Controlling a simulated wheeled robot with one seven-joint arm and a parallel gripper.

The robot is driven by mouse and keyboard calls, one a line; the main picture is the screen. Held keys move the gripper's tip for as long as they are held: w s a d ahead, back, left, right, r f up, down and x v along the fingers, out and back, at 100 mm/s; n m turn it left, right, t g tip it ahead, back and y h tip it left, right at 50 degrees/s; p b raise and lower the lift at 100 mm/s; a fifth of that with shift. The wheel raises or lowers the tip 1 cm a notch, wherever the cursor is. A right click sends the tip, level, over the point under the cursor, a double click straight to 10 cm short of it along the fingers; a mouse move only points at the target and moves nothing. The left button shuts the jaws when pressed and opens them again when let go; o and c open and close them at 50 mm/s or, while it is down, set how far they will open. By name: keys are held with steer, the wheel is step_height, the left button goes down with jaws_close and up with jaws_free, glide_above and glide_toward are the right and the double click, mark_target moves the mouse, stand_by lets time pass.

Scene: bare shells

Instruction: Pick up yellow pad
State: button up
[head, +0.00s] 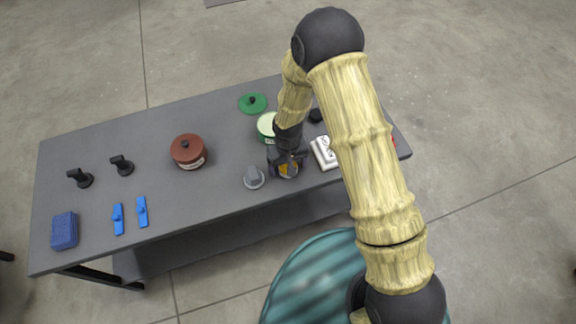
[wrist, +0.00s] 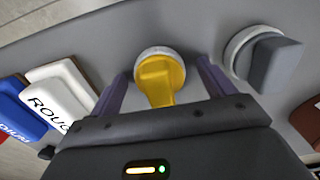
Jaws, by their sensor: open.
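The yellow pad (wrist: 157,82) shows in the wrist view as a yellow block-shaped grip on a round white base, standing on the grey table. In the head view only a bit of its yellow (head: 287,169) shows beneath my gripper (head: 287,165). My gripper is open, with its two purple-grey fingers (wrist: 165,88) on either side of the yellow pad. The fingers appear apart from it, with a small gap on each side. How low the fingertips reach beside it is hard to tell.
A grey pad (wrist: 272,62) stands close on the right in the wrist view. White (wrist: 62,95) and blue (wrist: 20,112) blocks lie to the left. On the table (head: 215,110) stand a brown pot (head: 188,150), a green-rimmed pot (head: 266,125) and a green lid (head: 252,103).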

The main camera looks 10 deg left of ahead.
steer(key=c, duration=1.1)
steer(key=shift+r, duration=0.1)
step_height(320, 180, up, 10)
steer(key=shift+f, duration=0.1)
steer(key=shift+o, duration=0.8)
steer(key=w+d+m, duration=0.1)
steer(key=w+d, duration=0.1)
steer(key=d, duration=0.1)
steer(key=w+d+m, duration=0.1)
steer(key=w+d, duration=0.1)
steer(key=d, duration=0.2)
steer(key=w+d, duration=0.2)
steer(key=d, duration=0.1)
steer(key=shift+w+d+f+m, duration=0.15)
steer(key=shift+w+d+m, duration=0.1)
steer(key=shift+d+m, duration=0.15)
steer(key=shift+c, duration=0.2)
steer(key=w+d+m, duration=0.3)
steer(key=d, duration=1.1)
steer(key=shift+w+d+f, duration=0.15)
steer(key=shift+w+d, duration=0.05)
steer(key=shift+d, duration=0.15)
